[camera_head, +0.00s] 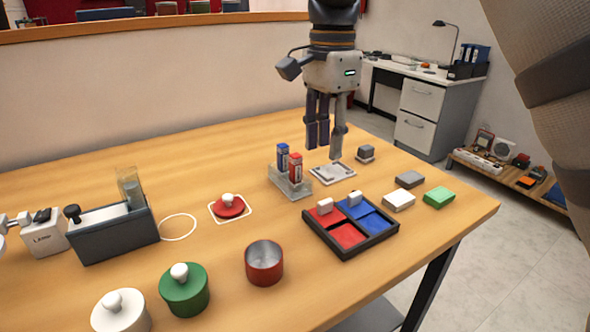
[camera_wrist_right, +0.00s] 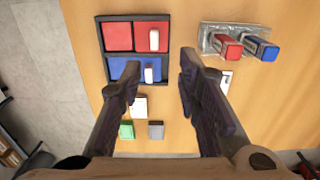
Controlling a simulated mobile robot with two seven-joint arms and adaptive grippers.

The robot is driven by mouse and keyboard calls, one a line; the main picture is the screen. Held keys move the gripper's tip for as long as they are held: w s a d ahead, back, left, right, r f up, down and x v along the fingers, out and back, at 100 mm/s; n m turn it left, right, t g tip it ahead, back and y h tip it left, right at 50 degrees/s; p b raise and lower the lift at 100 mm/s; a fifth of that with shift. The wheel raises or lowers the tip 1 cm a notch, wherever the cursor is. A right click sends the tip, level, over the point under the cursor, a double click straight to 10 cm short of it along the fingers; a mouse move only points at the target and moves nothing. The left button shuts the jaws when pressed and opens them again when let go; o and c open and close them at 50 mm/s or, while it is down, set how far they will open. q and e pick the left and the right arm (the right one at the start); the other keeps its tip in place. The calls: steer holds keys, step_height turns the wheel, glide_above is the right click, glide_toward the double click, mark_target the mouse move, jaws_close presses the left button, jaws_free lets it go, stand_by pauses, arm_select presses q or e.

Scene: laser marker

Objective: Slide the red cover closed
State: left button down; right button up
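A dark frame (camera_head: 375,243) on the table holds red panels and blue panels side by side. The red side (camera_head: 349,235) has a white handle block (camera_head: 325,206) at its far end. In the right wrist view the red side (camera_wrist_right: 118,37) forms the upper row, with the handle block (camera_wrist_right: 154,40) on its right panel. The blue side (camera_wrist_right: 119,67) also has a handle. My right gripper (camera_head: 325,146) is open and empty above the table, behind the frame and apart from it. Its spread fingers also show in the right wrist view (camera_wrist_right: 160,64). My left gripper is not in view.
A clear holder (camera_head: 290,184) with red and blue pieces stands left of the frame. A white plate (camera_head: 332,174) lies behind. Several small blocks, including a green one (camera_head: 439,197), lie to the right. A red pot (camera_head: 264,263) and a knobbed red lid (camera_head: 228,206) stand left.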

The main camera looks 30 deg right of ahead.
mark_target(326, 201)
steer(key=f, duration=0.1)
steer(key=s+f, duration=0.1)
steer(key=shift+s+f, duration=0.15)
steer(key=shift+f, duration=0.15)
step_height(326, 201, down, 9)
steer(key=shift+r, duration=0.1)
jaws_close()
